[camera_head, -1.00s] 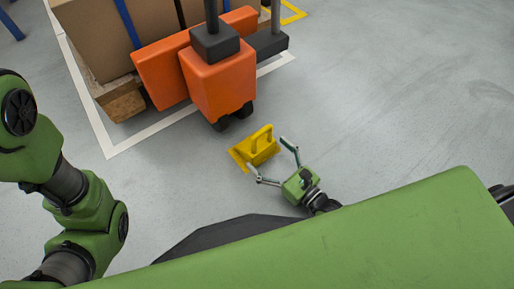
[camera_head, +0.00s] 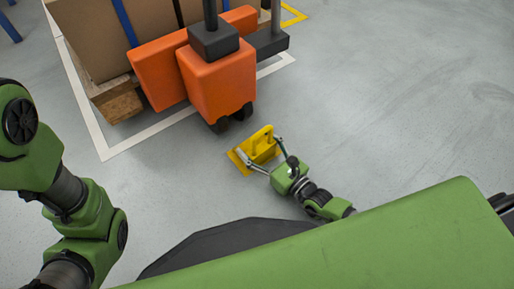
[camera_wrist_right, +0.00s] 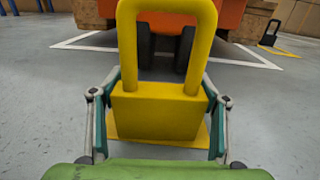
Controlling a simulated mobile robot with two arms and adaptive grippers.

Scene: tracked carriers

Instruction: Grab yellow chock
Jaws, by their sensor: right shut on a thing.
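The yellow chock (camera_head: 262,146) stands on the grey floor in front of the orange carrier. In the right wrist view the chock (camera_wrist_right: 158,113) fills the middle, with its block, upright handle loop and flat base plate showing. My right gripper (camera_head: 264,155) is shut on the chock, and in the right wrist view its two fingers (camera_wrist_right: 158,125) press on the left and right sides of the block. My left arm comes in at the left edge of the head view, and its gripper is out of view.
The orange carrier (camera_head: 217,82) with dark wheels stands just beyond the chock, beside a pallet (camera_head: 117,103) bearing a large carton (camera_head: 95,45). A white line (camera_head: 140,142) borders the pallet. Floor to the right is clear.

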